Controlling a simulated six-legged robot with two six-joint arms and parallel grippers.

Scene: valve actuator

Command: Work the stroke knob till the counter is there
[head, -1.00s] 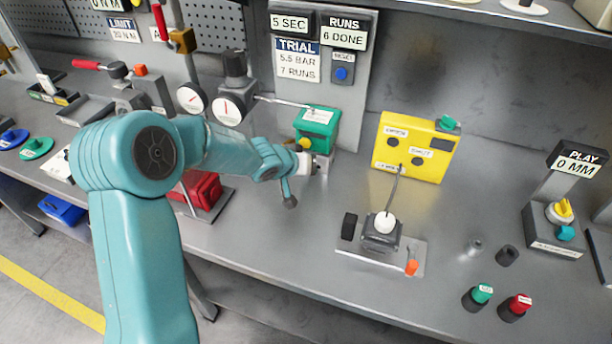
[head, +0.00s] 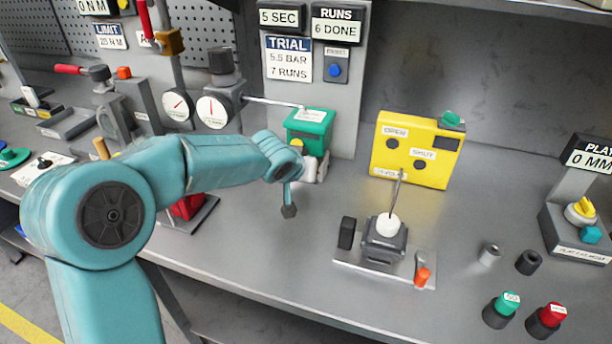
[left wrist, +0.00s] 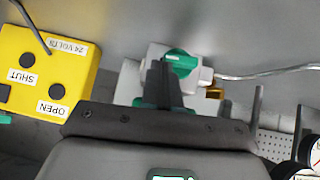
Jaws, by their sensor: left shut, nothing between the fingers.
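The runs counter (head: 337,25) in the head view reads 6 DONE. The trial card (head: 290,58) reads 5.5 BAR, 7 RUNS. A green box (head: 309,122) with a yellow round part on its front stands below them. My left gripper (head: 316,168) is at the lower front of this box, mostly hidden by its own wrist. In the left wrist view, the shut fingers (left wrist: 164,85) point at a green round part (left wrist: 182,62) on a pale body and overlap it. I cannot tell whether they touch it, or which part is the stroke knob. My right gripper is out of view.
A yellow box (head: 416,150) with OPEN and SHUT labels stands right of the green box. A joystick plate (head: 345,258) lies before it. Two gauges (head: 214,110) and a thin pipe (head: 272,101) are at left. Green (head: 506,304) and red (head: 551,315) buttons stand front right.

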